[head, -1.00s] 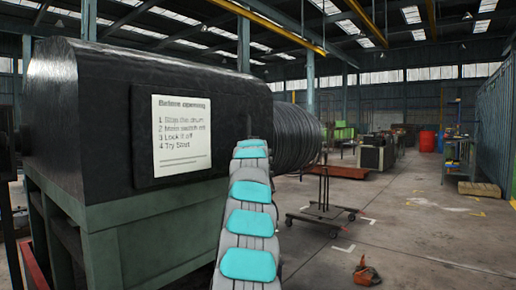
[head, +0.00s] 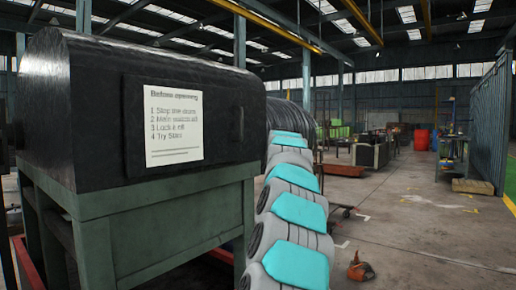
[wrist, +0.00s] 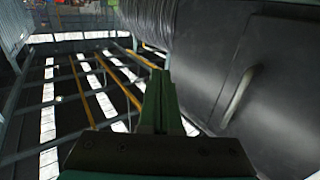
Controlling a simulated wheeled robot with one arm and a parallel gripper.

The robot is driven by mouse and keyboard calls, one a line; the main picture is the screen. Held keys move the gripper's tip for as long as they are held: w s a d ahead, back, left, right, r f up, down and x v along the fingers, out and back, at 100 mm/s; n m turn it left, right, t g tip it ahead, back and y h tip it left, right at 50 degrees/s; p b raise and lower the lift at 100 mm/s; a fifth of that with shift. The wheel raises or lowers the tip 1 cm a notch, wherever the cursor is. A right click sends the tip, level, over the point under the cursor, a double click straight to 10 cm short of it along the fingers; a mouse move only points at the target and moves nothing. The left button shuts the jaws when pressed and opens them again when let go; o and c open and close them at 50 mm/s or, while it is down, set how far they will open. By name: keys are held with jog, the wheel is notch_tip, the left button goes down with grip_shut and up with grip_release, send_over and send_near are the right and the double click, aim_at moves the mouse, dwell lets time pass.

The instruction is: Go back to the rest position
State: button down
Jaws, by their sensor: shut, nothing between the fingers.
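My arm rises in the head view, grey with teal pads, and its end points away from me, so my gripper is not clear there. In the wrist view, my gripper (wrist: 160,100) shows as dark green fingers closed together with nothing between them. The black drum housing (head: 75,105) stands on a green frame to the left of my arm. In the wrist view, the picture is turned over, and a dark panel (wrist: 285,75) with a curved handle (wrist: 237,92) lies to the right of the fingers, apart from them.
A white notice (head: 175,122) is on the housing's front. The ribbed drum (head: 291,116) shows behind my arm. An orange-brown object (head: 360,268) lies on the floor at right. Open floor (head: 420,225) stretches right, towards a ribbed container wall (head: 488,120).

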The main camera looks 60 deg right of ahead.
jog(key=shift+s, duration=0.1)
